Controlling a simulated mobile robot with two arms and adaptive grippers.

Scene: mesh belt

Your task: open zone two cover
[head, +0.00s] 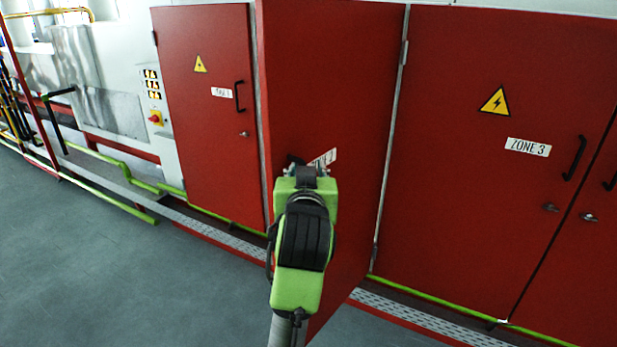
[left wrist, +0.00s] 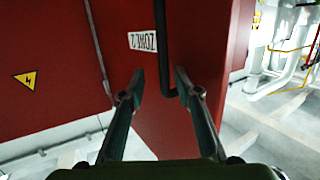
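The zone two cover (head: 340,80) is a red door panel. It stands partly open, swung out from its right side, with its bottom edge over the floor. Its white label (head: 323,158) is partly hidden by my left gripper (head: 306,172), which is close in front of the panel. In the left wrist view the label (left wrist: 143,40) appears upside down. The black handle (left wrist: 164,45) reaches down between the tips of my left gripper (left wrist: 160,88), nearer the right finger. The fingers stand apart, with a gap beside the handle. My right gripper is in neither view.
The zone 1 door (head: 200,130) on the left and the zone 3 door (head: 480,200) on the right are shut. A green rail (head: 450,315) and a grated strip (head: 420,318) run along the base. The grey floor (head: 120,270) at left is clear.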

